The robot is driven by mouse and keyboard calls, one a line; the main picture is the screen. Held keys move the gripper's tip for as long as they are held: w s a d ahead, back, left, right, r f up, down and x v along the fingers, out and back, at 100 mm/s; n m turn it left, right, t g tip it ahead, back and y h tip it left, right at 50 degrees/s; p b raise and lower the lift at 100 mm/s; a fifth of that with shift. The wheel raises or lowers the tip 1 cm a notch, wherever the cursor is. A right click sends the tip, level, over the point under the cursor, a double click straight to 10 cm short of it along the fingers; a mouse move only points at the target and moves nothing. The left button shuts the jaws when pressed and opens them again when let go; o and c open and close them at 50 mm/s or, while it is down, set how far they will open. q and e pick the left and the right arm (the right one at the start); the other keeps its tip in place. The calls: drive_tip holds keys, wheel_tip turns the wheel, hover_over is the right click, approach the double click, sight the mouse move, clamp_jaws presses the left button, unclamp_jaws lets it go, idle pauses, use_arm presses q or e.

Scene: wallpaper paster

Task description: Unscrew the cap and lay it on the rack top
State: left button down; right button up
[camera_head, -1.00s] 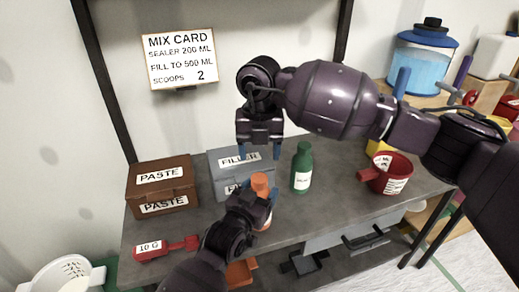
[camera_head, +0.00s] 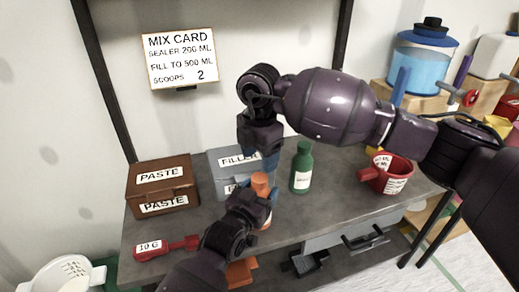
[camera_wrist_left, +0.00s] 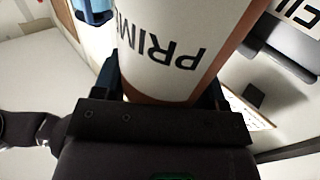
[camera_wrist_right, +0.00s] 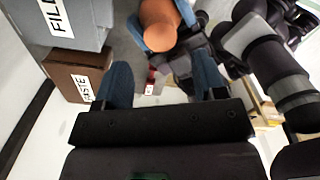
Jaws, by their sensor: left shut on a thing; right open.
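The orange-capped bottle (camera_head: 266,222) stands upright in my left gripper (camera_head: 256,207), which is shut on its body. In the left wrist view its white label (camera_wrist_left: 165,50) reads "PRIM", the rest being cut off. The orange cap (camera_head: 260,183) is on top of the bottle; it also shows in the right wrist view (camera_wrist_right: 158,28). My right gripper (camera_head: 262,162) is open and empty, just above and behind the cap. In the right wrist view the cap lies beyond the fingers, not between them. The grey rack top (camera_head: 325,207) extends under and around the bottle.
A green bottle (camera_head: 301,168) stands close right of my grippers. The grey filler box (camera_head: 222,185) and brown paste box (camera_head: 150,188) stand left. Bare rack top lies between green bottle and cup.

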sight(260, 177)
drive_tip(key=shift+f, duration=3.3)
drive_tip(key=c, duration=0.9)
drive_tip(key=n, duration=0.4)
drive_tip(key=shift+n, duration=0.3)
drive_tip(key=shift+c, duration=0.3)
drive_tip(key=n, duration=0.5)
drive_tip(key=shift+n, duration=0.3)
drive_tip(key=n, duration=0.5)
drive_tip(key=shift+r+n, duration=0.1)
drive_tip(key=shift+n, duration=0.3)
drive_tip(key=n, duration=0.5)
drive_tip(key=shift+n, duration=0.3)
drive_tip(key=n, duration=1.4)
